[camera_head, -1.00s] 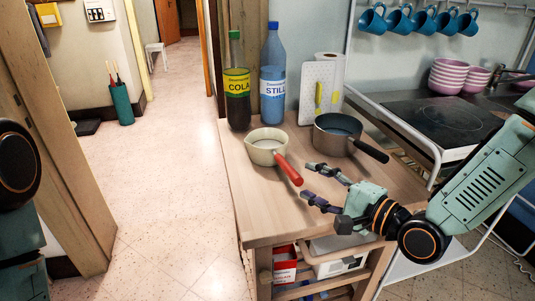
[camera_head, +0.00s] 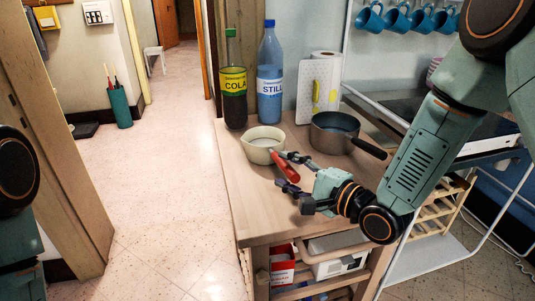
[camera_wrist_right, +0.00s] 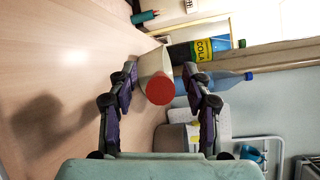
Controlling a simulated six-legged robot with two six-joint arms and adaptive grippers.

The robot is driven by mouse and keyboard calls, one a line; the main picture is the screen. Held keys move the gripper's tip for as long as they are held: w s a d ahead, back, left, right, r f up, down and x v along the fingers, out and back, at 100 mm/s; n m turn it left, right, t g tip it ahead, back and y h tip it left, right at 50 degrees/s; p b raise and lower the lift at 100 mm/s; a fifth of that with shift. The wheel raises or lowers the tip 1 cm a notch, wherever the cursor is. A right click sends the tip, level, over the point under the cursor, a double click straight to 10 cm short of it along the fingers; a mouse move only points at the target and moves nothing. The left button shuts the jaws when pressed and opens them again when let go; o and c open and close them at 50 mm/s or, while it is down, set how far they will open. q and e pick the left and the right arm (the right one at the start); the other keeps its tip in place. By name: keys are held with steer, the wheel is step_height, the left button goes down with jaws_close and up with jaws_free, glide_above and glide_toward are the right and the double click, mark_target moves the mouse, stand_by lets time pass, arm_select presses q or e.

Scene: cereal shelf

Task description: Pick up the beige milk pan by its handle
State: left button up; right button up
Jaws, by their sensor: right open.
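The beige milk pan (camera_head: 258,152) stands upright on the wooden table, with its red handle (camera_head: 284,166) pointing toward the front right. My right gripper (camera_head: 288,171) is open, with one finger on each side of the handle. In the right wrist view the handle's round red end (camera_wrist_right: 160,90) lies between the open fingers, apart from both, and the beige pan (camera_wrist_right: 150,62) shows behind it. My left arm shows only in part at the left edge; its gripper is out of view.
A grey pan with a dark handle (camera_head: 328,139) stands right of the beige pan. A cola bottle (camera_head: 234,85), a blue water bottle (camera_head: 270,85) and a paper roll (camera_head: 326,62) stand behind. The table's front (camera_head: 255,215) is clear.

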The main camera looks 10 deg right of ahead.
steer(key=c, duration=1)
jaws_close()
steer(key=shift+w+r, duration=0.1)
